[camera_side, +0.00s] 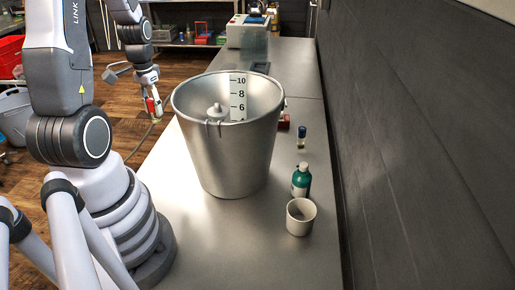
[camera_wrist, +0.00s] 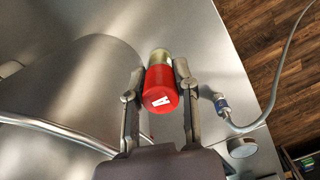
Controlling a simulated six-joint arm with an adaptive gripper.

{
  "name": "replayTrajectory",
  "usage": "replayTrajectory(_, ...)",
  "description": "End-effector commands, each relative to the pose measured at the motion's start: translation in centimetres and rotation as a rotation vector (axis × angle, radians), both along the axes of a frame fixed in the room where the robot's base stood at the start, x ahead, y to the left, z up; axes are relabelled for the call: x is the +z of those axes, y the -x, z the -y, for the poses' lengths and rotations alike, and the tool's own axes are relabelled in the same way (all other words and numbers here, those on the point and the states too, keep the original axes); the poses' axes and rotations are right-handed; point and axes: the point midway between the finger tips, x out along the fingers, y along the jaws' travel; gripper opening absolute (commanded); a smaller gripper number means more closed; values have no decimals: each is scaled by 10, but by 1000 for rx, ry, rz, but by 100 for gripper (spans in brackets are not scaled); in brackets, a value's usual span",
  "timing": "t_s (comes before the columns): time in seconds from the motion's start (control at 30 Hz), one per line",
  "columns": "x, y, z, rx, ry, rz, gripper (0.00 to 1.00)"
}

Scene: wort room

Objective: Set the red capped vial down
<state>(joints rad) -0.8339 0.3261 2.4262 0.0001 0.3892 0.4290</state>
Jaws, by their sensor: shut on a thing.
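The red capped vial (camera_wrist: 161,88) is held between the two fingers of my gripper (camera_wrist: 160,80) in the wrist view. Its red cap bears a white label with a letter A and faces the camera; the pale glass end points away. In the side view, my gripper (camera_side: 152,97) is left of the large steel bucket, with the small vial (camera_side: 153,108) at its tip. The vial appears above the steel bench near its left edge; I cannot tell its exact height or whether it touches anything.
The steel bucket (camera_side: 225,150) with a level scale stands mid-bench. Right of it are a blue-capped vial (camera_side: 301,139), a green bottle (camera_side: 301,182) and a pale cup (camera_side: 300,218). The front bench (camera_side: 235,250) is clear.

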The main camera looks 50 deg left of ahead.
Motion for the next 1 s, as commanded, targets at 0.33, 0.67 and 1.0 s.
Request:
replayTrajectory(0.33,110,-1,-1,0,-7,7,0)
replayTrajectory(0.67,133,-27,30,-123,0,0,0)
replayTrajectory(1.0,133,-74,129,-455,0,-1,0)
